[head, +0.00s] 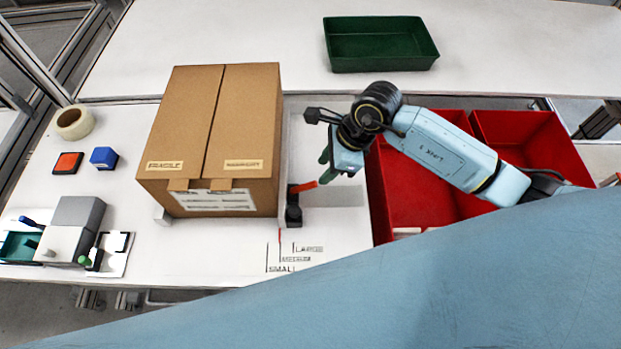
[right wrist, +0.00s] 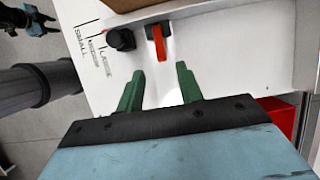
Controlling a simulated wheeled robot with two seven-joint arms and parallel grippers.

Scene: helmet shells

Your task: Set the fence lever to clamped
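The fence lever is an orange handle (head: 303,186) on a black base (head: 293,212), just right of the cardboard box. Its handle points right and slightly up in the head view. In the right wrist view, the orange handle (right wrist: 159,42) lies ahead of my right gripper (right wrist: 160,68), beside a black knob (right wrist: 121,39). My right gripper (head: 325,170) is open and empty, its green fingers apart, close to the handle without visible contact. A small blue part with dark prongs (right wrist: 40,18), perhaps my left gripper, shows at the right wrist view's top left; its opening is unclear.
The cardboard box (head: 215,130) stands left of the lever. SMALL and LARGE scale marks (head: 290,258) lie in front. Red bins (head: 415,205) stand right, and a green tray (head: 380,45) behind.

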